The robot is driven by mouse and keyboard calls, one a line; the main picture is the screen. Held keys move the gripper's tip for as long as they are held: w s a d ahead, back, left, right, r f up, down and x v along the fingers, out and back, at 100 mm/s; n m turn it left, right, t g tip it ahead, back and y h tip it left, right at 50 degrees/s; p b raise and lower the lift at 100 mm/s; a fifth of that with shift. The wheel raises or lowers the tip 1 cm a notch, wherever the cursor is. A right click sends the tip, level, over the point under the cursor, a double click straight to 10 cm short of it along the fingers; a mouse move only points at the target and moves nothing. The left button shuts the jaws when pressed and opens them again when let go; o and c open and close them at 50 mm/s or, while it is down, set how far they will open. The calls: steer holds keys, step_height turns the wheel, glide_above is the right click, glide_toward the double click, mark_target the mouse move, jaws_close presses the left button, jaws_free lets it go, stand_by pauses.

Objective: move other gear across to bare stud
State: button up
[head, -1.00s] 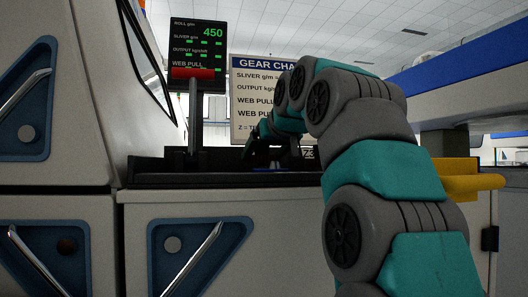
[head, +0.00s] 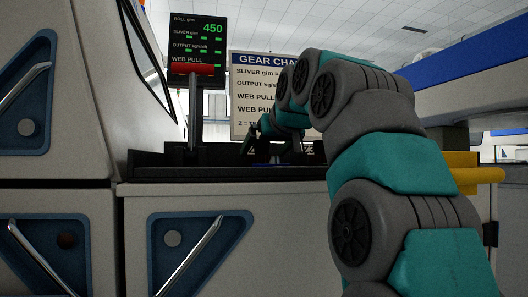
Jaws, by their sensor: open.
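My gripper (head: 256,143) is at the far end of my arm, low over the black tray (head: 145,172) on top of the machine cabinet. It is open, with its fingers pointing down and left. Small dark shapes with pale lettering (head: 300,147) show behind and beside the gripper; they are too small and too hidden to tell whether they are gears. No stud can be made out from this low angle, as the tray's front wall and my arm cover the inside.
A lever with a red grip (head: 193,70) rises at the tray's left in front of a green-lettered display (head: 211,35). A gear chart (head: 250,90) stands behind. A yellow bar (head: 478,174) sticks out at right. Door handles (head: 195,252) project from the cabinet front.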

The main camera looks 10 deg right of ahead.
steer(key=shift+s+r, duration=0.35)
steer(key=shift+s, duration=0.3)
steer(key=shift+s+d+r+p, duration=0.1)
steer(key=shift+s+r+p, duration=0.2)
steer(key=shift+s+r, duration=0.15)
steer(key=v, duration=0.5)
steer(key=f+v, duration=0.1)
steer(key=v, duration=0.2)
steer(key=shift+s+d+p, duration=0.2)
steer(key=shift+d+p, duration=0.1)
steer(key=shift+s+a+r, duration=0.25)
steer(key=shift+s+r, duration=0.05)
steer(key=shift+s, duration=0.05)
steer(key=shift+w+a, duration=0.15)
steer(key=shift+w, duration=0.05)
